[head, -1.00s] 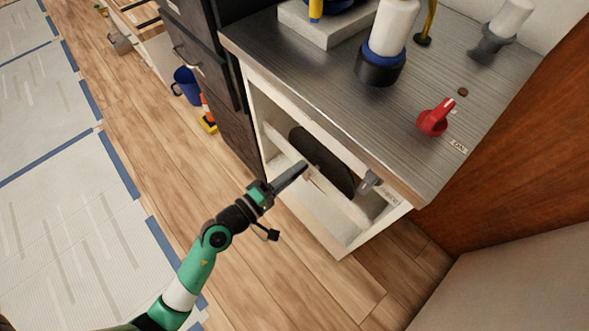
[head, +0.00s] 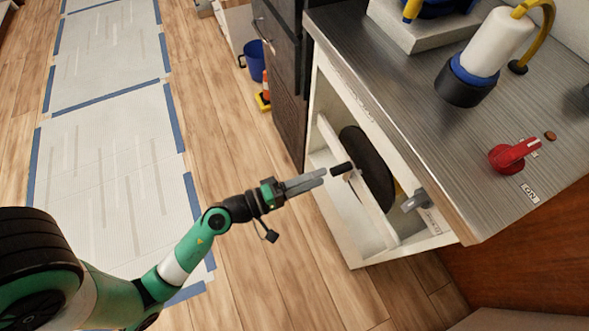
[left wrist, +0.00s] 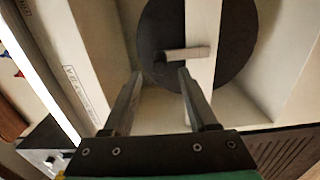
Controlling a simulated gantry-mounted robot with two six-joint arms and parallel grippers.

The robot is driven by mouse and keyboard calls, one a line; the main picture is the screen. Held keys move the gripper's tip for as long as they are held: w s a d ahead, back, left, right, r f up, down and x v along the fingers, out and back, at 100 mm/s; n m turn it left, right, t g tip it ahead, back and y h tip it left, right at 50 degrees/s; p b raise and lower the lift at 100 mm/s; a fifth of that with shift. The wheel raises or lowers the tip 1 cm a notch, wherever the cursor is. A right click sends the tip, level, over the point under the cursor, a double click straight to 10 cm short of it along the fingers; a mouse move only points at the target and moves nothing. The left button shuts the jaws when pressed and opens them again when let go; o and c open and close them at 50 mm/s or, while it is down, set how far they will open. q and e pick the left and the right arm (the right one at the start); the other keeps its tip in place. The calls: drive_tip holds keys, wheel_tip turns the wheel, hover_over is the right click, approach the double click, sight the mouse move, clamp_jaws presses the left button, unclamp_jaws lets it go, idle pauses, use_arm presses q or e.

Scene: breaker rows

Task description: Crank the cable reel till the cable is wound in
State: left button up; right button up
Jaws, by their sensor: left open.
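The cable reel (head: 367,172) is a dark disc inside the open white cabinet, partly behind a white crossbar (head: 375,214). Its black crank handle (head: 342,169) sticks out in front of the crossbar. My left gripper (head: 324,174) is open, its fingertips just left of the handle's outer end. In the left wrist view the reel (left wrist: 236,45) and the pale crank arm (left wrist: 187,53) show ahead. The dark handle (left wrist: 160,67) appears end-on, between the open fingertips (left wrist: 158,73); contact cannot be told. The cable is not clearly visible.
The metal countertop (head: 420,125) above carries a red rotary switch (head: 512,156) and a white-and-blue connector (head: 487,58). The wooden floor (head: 285,265) before the cabinet is clear.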

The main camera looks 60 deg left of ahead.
use_arm(q)
drive_tip(key=s, duration=0.3)
drive_tip(key=s+a, duration=0.1)
drive_tip(key=s, duration=0.1)
drive_tip(key=shift+s+b, duration=0.15)
drive_tip(key=shift+b, duration=0.2)
drive_tip(key=shift+d+r, duration=0.1)
